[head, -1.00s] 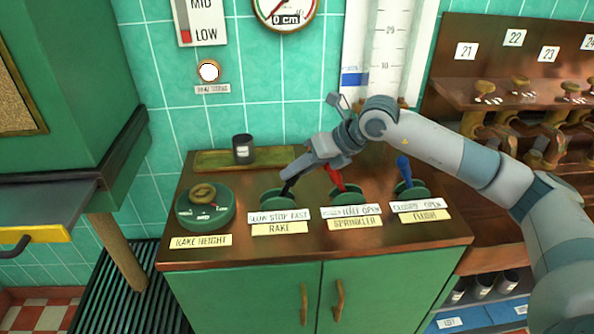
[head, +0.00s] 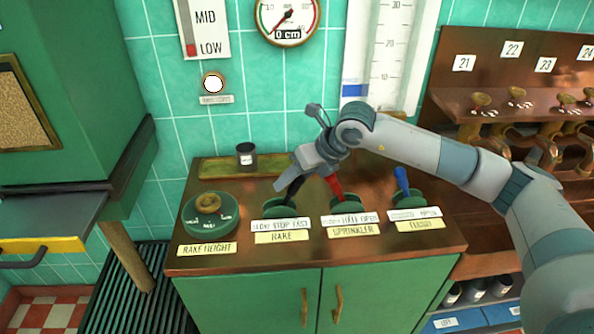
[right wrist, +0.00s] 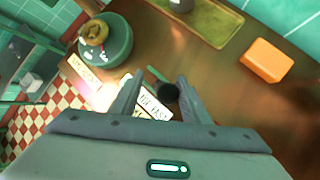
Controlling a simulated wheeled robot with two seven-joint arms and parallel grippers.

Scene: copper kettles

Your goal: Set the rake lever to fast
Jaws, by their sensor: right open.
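The black rake lever (head: 293,192) stands on its green round base, behind the label SLOW STOP FAST (head: 281,225) and the yellow RAKE tag (head: 281,237). It leans to the right in the head view, the side of the word FAST. My right gripper (head: 287,184) is open at the lever and hides part of it. In the right wrist view the lever's dark round knob (right wrist: 168,93) lies between the open fingers (right wrist: 158,84), nearer the right finger. I cannot tell whether a finger touches it. My left gripper is not in view.
The red sprinkler lever (head: 334,186) stands close to the right of my gripper, and the blue flush lever (head: 402,181) further right. The rake height dial (head: 209,213) is at left. A dark cup (head: 246,155) stands behind. An orange block (right wrist: 266,60) shows in the right wrist view.

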